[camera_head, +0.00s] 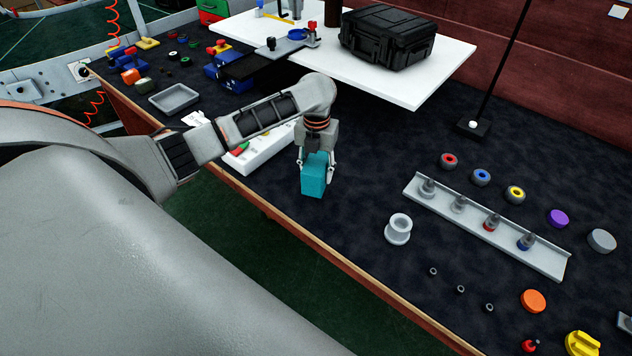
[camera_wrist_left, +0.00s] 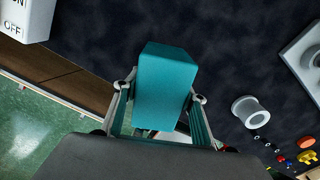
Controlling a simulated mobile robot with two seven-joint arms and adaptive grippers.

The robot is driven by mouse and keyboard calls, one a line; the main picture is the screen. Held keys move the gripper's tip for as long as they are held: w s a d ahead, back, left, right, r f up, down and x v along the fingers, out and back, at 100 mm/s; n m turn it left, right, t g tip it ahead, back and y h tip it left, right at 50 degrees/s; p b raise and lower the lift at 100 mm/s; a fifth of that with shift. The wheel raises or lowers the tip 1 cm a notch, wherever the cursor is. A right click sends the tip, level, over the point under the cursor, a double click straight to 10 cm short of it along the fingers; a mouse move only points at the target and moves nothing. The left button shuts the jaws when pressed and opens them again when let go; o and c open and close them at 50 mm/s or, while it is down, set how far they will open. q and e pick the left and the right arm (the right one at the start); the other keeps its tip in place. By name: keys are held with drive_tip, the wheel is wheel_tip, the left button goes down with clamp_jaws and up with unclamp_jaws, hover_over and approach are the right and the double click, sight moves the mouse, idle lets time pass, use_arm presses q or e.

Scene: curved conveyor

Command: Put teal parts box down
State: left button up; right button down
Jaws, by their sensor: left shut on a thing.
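The teal parts box (camera_head: 314,176) is a small upright block near the front edge of the dark-topped table (camera_head: 370,130). My left gripper (camera_head: 317,172) is shut on it from above, with a finger on each side. In the left wrist view the teal box (camera_wrist_left: 164,85) sits between the fingers of my left gripper (camera_wrist_left: 160,98), its lower part partly hidden by the gripper. I cannot tell whether the box's underside touches the table. My right gripper is not in view.
A white panel box (camera_head: 262,150) stands just left of the teal box. A grey spool (camera_head: 398,229) and a rail with pegs (camera_head: 475,225) are to the right. A white raised board (camera_head: 430,85) with a black case (camera_head: 388,38) is behind. Dark tabletop between is clear.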

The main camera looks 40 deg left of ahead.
sight(317, 162)
use_arm(q)
drive_tip(key=shift+f, duration=2.45)
drive_tip(key=shift+f, duration=0.1)
drive_tip(key=o, duration=1.4)
drive_tip(key=shift+f, duration=0.1)
drive_tip(key=shift+c, duration=0.2)
wheel_tip(317, 162, up, 11)
drive_tip(key=shift+r, duration=0.7)
drive_tip(key=shift+f, duration=0.1)
